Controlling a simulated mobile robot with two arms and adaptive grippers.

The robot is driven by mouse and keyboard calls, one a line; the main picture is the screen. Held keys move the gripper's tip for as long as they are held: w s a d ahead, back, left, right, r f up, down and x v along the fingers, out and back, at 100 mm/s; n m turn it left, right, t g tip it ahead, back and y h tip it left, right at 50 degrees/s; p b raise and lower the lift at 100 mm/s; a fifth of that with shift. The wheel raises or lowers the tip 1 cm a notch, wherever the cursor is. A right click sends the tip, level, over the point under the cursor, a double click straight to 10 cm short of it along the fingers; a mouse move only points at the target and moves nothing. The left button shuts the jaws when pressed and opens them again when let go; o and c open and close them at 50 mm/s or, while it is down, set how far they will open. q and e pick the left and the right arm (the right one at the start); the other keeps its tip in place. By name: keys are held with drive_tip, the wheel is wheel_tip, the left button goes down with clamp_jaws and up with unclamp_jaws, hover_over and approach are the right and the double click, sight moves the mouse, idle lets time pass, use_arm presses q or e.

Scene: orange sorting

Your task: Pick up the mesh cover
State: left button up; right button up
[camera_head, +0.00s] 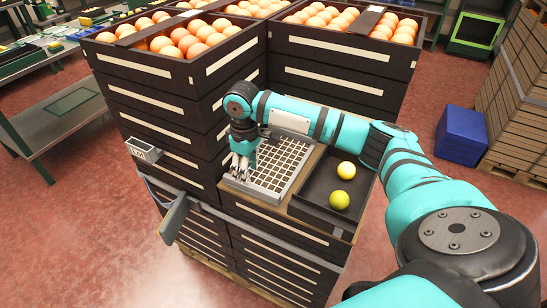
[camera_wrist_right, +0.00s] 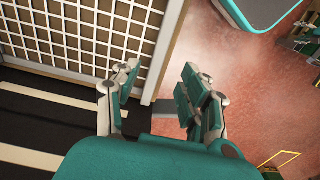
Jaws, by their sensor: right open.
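The mesh cover (camera_head: 277,166) is a pale grid panel with a light frame. It lies on top of the front dark crate stack. My right gripper (camera_head: 240,174) is at the left edge of the cover in the head view, fingers pointing down. In the right wrist view the cover (camera_wrist_right: 88,28) fills the upper left. There the open fingers (camera_wrist_right: 157,103) stand apart, the left finger over the cover's edge and the right finger over the floor side. I cannot tell whether either finger touches the frame. My left gripper is not in view.
Tall crates of oranges (camera_head: 190,38) stand behind. A small grey box (camera_head: 144,150) hangs at the left side. A blue bin (camera_head: 461,135) stands on the floor.

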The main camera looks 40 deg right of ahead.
drive_tip(key=shift+d+f+p, duration=0.1)
drive_tip(key=shift+f+p, duration=0.4)
drive_tip(key=shift+f, duration=2.45)
clamp_jaws()
drive_tip(key=shift+r, duration=0.1)
